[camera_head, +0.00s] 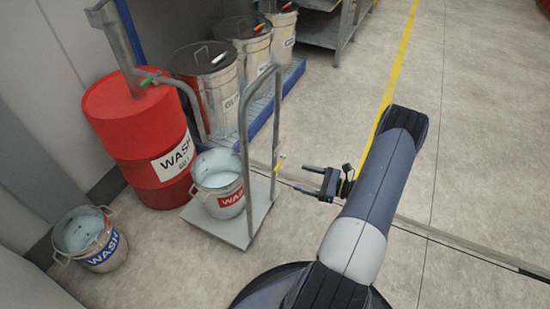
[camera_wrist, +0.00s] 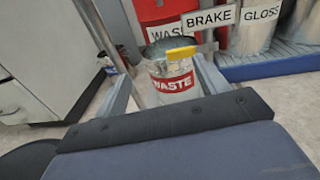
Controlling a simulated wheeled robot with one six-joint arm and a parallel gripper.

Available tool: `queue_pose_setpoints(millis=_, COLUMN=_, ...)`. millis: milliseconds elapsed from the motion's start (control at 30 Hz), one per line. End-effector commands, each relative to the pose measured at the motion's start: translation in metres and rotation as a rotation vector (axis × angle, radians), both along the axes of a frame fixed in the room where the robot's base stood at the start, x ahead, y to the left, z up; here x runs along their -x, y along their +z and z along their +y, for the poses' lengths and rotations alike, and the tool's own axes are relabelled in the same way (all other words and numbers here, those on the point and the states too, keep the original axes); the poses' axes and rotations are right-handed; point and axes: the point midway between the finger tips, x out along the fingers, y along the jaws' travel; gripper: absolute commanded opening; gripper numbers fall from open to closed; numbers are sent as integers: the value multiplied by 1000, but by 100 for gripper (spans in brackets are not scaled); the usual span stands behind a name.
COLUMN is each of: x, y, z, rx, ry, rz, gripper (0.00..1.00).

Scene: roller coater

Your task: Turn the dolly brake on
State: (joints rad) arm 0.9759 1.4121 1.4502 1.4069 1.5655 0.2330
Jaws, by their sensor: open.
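The dolly (camera_head: 247,234) is a grey flat platform with a tall tubular handle. A small yellow brake lever (camera_head: 280,163) sits low on the handle's right side.
A metal WASTE bucket (camera_head: 217,170) stands on the dolly. A red drum (camera_head: 139,123) is behind it, left of several metal cans (camera_head: 208,75) on a blue pallet (camera_head: 291,72). A WASH bucket (camera_head: 91,240) stands at lower left. The floor right of the dolly is clear.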

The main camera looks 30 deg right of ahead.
Motion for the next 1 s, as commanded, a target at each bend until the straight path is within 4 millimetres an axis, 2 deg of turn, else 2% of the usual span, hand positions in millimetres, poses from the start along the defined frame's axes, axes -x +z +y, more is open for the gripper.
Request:
queue_pose_setpoints(millis=100, x=5, y=-15, z=-17, rx=-45, ry=-70, rz=-9, gripper=69)
queue_pose_setpoints(millis=267, x=4, y=-20, z=-20, rx=-63, ry=-98, rz=-13, gripper=69)
queue_pose_setpoints(millis=367, x=-5, y=-21, z=-13, rx=-63, ry=-96, rz=-15, gripper=69)
queue_pose_setpoints(millis=800, x=-65, y=-21, z=34, rx=-62, ry=-93, rz=-13, gripper=69)
queue_pose_setpoints(millis=1000, x=-77, y=-20, z=43, rx=-62, ry=-96, rz=-13, gripper=69)
